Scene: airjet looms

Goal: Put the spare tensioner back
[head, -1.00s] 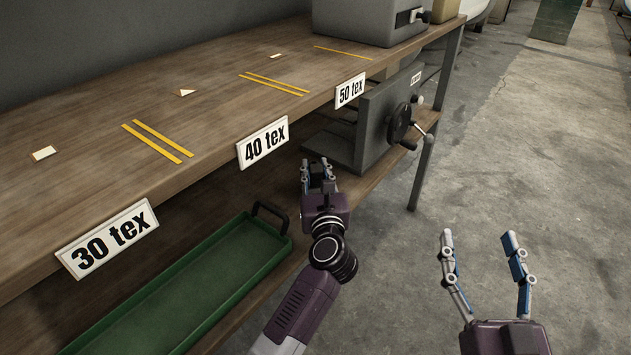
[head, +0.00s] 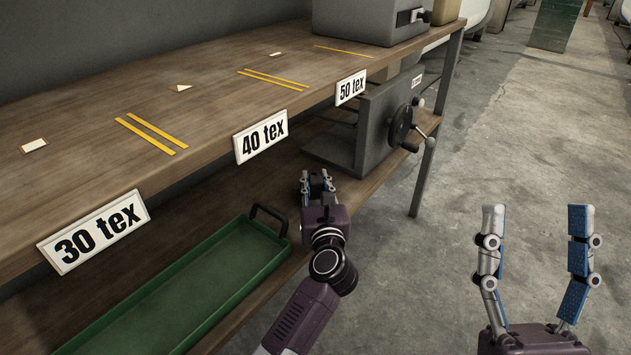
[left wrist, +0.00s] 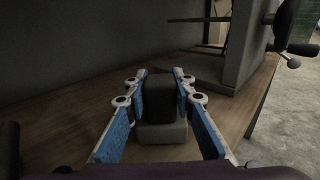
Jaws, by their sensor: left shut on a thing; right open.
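My left gripper (head: 318,176) is over the lower shelf, between the green tray and the grey machine with a handwheel. In the left wrist view its blue-padded fingers (left wrist: 160,84) are shut on a small dark block with a grey base, apparently the spare tensioner (left wrist: 162,132). In the head view only a dark bit of the tensioner (head: 317,183) shows between the fingers. I cannot tell whether its base touches the shelf. My right gripper (head: 537,210) is open and empty above the concrete floor at right.
The green tray (head: 262,232) on the lower shelf looks empty. The grey machine (head: 366,128) stands beyond my left gripper. The upper shelf (head: 80,130) carries yellow line pairs, small pale tags, and 30 tex (head: 93,232), 40 tex (head: 260,137) and 50 tex (head: 351,87) signs on its edge.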

